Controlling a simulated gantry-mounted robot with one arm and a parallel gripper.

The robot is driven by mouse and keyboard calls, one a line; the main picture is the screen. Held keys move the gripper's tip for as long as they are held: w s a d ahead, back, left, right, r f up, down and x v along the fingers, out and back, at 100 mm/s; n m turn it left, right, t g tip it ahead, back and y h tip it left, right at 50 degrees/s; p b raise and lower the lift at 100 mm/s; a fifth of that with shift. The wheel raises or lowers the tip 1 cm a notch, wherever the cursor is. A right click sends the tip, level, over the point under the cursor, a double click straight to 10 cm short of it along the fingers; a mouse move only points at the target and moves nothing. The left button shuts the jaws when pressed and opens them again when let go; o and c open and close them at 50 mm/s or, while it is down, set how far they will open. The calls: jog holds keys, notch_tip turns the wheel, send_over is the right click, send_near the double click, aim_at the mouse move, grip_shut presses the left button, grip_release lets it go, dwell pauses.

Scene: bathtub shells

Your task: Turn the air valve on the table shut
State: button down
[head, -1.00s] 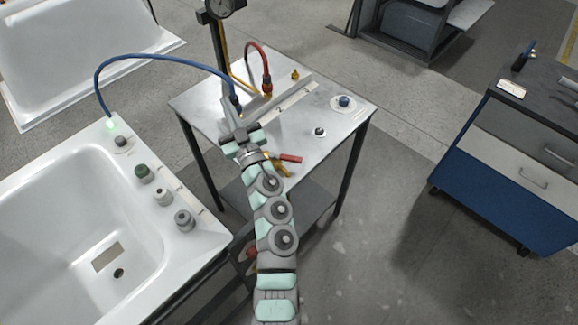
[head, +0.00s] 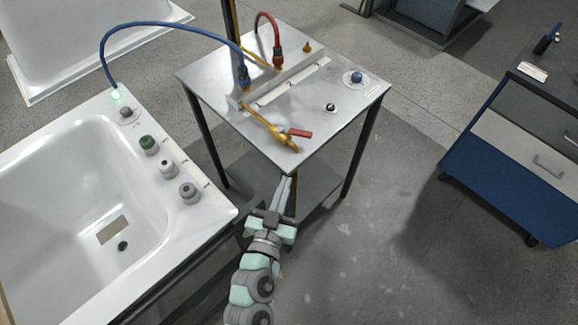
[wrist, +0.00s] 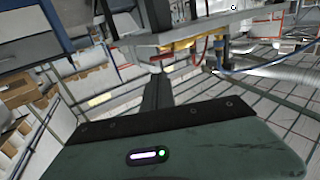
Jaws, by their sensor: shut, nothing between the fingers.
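The air valve (head: 284,140) is a brass body on a brass pipe at the front corner of the metal table. Its red lever (head: 299,132) points right, at an angle to the pipe. My gripper (head: 287,181) is shut and empty, just in front of and below the table's front corner, apart from the valve.
The metal table (head: 300,105) carries a blue hose (head: 160,25), a red hose (head: 276,32), a blue knob (head: 357,77) and a small black knob (head: 330,107). A white tub (head: 75,200) stands at left, a blue cabinet (head: 495,195) at right. The floor between table and cabinet is clear.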

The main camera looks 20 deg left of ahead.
aim_at(300, 136)
jog(key=w, duration=0.4)
jog(key=w+a, duration=0.1)
jog(key=w, duration=0.8)
jog(key=shift+w+a, duration=0.1)
jog(key=shift+a, duration=0.05)
jog(key=shift+r+p, duration=0.15)
jog(key=shift+p, duration=0.4)
